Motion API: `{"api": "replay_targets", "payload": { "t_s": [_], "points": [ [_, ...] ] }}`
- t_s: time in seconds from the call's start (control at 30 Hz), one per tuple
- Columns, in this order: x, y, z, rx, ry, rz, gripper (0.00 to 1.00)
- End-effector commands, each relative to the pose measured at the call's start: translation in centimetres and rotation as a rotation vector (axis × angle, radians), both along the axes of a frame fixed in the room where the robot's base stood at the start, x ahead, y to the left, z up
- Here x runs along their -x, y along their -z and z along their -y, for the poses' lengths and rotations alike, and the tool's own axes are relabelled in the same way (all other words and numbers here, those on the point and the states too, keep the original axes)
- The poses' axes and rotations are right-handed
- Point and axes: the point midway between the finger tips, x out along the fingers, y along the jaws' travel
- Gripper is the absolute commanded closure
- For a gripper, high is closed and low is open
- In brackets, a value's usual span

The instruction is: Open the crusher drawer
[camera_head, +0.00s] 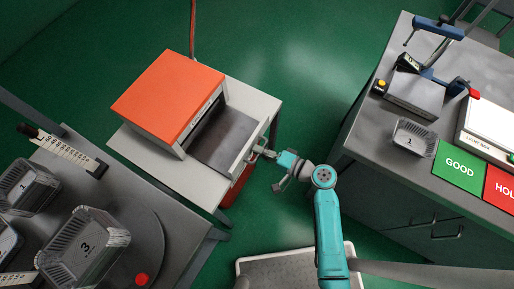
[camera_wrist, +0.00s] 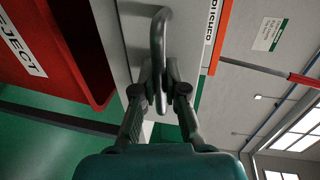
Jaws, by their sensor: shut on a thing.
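The crusher (camera_head: 170,95) is an orange-topped box with light grey sides on a pale table. Its drawer (camera_head: 222,137) stands pulled out from the front, with a dark inside in plain view. My gripper (camera_head: 262,152) is at the drawer's front panel. In the wrist view a curved metal handle (camera_wrist: 158,35) rises from the pale drawer front (camera_wrist: 135,45). My gripper (camera_wrist: 160,90) is shut on this handle, with one finger on each side of it.
A red reject bin (camera_head: 237,187) is below the drawer front; it also shows in the wrist view (camera_wrist: 62,50). A grey bench (camera_head: 365,130) with a foil tray (camera_head: 414,139) stands at right. Green floor (camera_head: 315,80) lies between.

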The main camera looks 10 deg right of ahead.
Motion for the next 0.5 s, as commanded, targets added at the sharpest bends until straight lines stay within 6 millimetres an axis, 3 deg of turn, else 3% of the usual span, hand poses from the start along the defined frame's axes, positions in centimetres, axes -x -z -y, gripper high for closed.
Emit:
{"api": "replay_targets", "payload": {
  "t_s": [0.2,0.23,0.3,0.33,0.5],
  "points": [
    [-0.05,0.04,0.04,0.001,0.002,0.0,1.0],
    [-0.05,0.04,0.04,0.001,0.002,0.0,0.84],
    [-0.05,0.04,0.04,0.001,0.002,0.0,0.67],
    [-0.04,0.03,0.03,0.001,0.001,0.0,0.63],
    [-0.04,0.02,0.01,0.001,0.001,0.0,0.63]
  ]
}}
